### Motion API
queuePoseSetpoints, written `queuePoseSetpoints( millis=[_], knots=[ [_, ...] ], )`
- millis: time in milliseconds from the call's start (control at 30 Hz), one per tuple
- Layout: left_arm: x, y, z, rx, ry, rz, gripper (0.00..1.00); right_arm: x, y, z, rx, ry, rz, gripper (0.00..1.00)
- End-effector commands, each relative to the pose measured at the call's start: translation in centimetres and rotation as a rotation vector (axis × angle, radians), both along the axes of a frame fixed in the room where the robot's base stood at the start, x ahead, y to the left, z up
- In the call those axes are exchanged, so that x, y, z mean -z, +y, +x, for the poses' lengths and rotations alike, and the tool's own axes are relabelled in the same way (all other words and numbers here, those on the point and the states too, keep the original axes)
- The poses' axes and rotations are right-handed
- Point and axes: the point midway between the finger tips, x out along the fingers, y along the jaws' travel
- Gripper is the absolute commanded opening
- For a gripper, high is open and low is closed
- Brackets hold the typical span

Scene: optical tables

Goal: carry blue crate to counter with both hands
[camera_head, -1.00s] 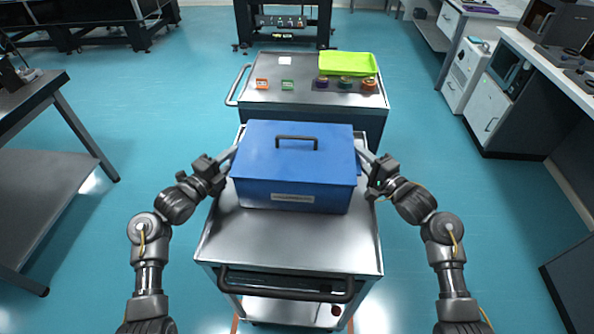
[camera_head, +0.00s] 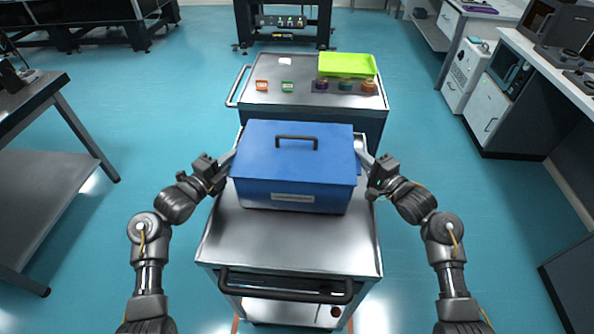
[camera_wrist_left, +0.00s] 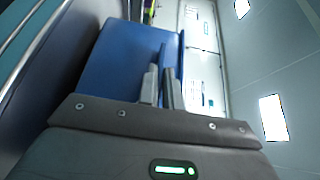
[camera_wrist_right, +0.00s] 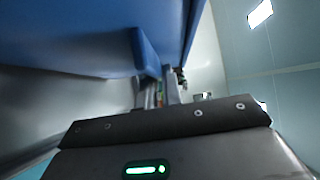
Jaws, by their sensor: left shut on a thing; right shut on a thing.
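The blue crate (camera_head: 295,167) has a closed lid with a dark handle on top and a pale label on its front. It sits on or just above the metal top of a cart (camera_head: 288,240); I cannot tell if there is a gap. My left gripper (camera_head: 229,160) is shut on the crate's left side, and the crate's blue wall (camera_wrist_left: 125,60) fills much of the left wrist view. My right gripper (camera_head: 364,160) is shut on the crate's right side. In the right wrist view the fingers (camera_wrist_right: 165,90) meet a blue part under the rim. The fingertips are partly hidden.
A second cart (camera_head: 300,98) stands just behind, with a green tray (camera_head: 347,65) and several small coloured items. A dark table (camera_head: 40,190) is at the left. A white-topped counter (camera_head: 550,65) with a microwave is at the right.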

Motion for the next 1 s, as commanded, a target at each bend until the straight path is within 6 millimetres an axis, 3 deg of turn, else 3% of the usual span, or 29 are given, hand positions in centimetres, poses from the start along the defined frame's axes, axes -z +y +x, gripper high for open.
queuePoseSetpoints(
  millis=[100, 400, 1000],
  knots=[
    [-1.8, 0.1, 0.0, -0.002, -0.004, -0.001, 0.0, -1.8, 0.0, 0.1, 0.001, -0.004, 0.001, 0.0],
    [-4.2, 0.1, 0.1, -0.002, -0.004, -0.001, 0.0, -4.2, 0.0, 0.1, 0.001, -0.004, 0.001, 0.0],
    [-4.1, 0.1, 0.1, -0.002, -0.004, -0.001, 0.0, -4.1, -0.1, 0.1, 0.002, -0.004, 0.001, 0.0]
  ],
)
